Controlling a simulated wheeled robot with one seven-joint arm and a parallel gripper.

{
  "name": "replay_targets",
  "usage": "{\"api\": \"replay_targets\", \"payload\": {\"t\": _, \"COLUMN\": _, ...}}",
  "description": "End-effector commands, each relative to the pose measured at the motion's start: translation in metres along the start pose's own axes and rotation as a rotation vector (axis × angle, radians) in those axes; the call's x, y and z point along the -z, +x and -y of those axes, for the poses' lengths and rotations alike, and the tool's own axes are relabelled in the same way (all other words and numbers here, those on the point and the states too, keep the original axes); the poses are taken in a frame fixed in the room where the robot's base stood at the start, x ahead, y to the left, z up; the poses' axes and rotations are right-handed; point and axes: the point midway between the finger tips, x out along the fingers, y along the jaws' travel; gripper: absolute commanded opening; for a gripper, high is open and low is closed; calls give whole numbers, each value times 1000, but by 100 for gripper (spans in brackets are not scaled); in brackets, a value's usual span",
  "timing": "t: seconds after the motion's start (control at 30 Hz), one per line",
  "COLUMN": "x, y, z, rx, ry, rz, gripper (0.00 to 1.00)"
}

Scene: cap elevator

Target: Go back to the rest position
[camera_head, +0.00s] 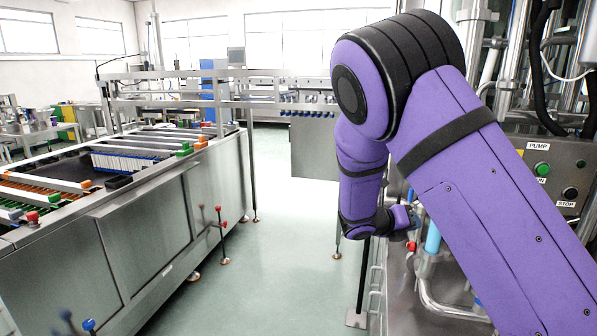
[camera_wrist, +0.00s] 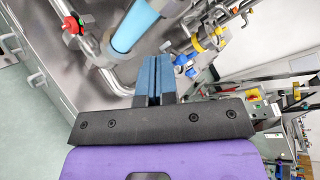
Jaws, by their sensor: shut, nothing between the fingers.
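My gripper shows in the wrist view (camera_wrist: 153,75) with its two blue-grey fingers together and nothing between them. Steel pipework lies beyond the fingertips, with a light-blue cylinder (camera_wrist: 130,27) at the upper left and a red valve knob (camera_wrist: 74,25) beside it. In the head view my purple arm fills the right half and bends down at the elbow. The gripper's fingers are not clear there. The light-blue cylinder also shows in the head view (camera_head: 433,238), close to my wrist.
A control panel (camera_head: 555,172) with green and black buttons stands at the right, behind my arm. A long steel machine (camera_head: 150,220) with racks on top stands at the left. Open green floor (camera_head: 275,225) runs between it and the pipework.

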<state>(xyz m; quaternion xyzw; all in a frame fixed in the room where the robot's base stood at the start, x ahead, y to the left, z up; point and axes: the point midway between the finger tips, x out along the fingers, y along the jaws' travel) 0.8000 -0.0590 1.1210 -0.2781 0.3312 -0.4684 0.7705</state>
Motion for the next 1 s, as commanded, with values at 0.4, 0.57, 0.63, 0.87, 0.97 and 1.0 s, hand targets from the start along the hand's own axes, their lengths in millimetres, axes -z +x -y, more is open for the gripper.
{"api": "replay_targets", "payload": {"t": 0.4, "x": 38, "y": 0, "z": 114, "rx": -52, "ry": 741, "rz": -475, "gripper": 0}}
{"api": "replay_targets", "payload": {"t": 0.57, "x": 52, "y": -11, "z": 153, "rx": -38, "ry": 1014, "rz": -645, "gripper": 0}}
{"api": "replay_targets", "payload": {"t": 0.63, "x": 59, "y": -18, "z": 169, "rx": -27, "ry": 1131, "rz": -717, "gripper": 0}}
{"api": "replay_targets", "payload": {"t": 0.87, "x": 80, "y": -43, "z": 222, "rx": 28, "ry": 1504, "rz": -948, "gripper": 0}}
{"api": "replay_targets", "payload": {"t": 0.97, "x": 89, "y": -57, "z": 243, "rx": 60, "ry": 1660, "rz": -1047, "gripper": 0}}
{"api": "replay_targets", "payload": {"t": 1.0, "x": 93, "y": -62, "z": 252, "rx": 74, "ry": 1721, "rz": -1086, "gripper": 0}}
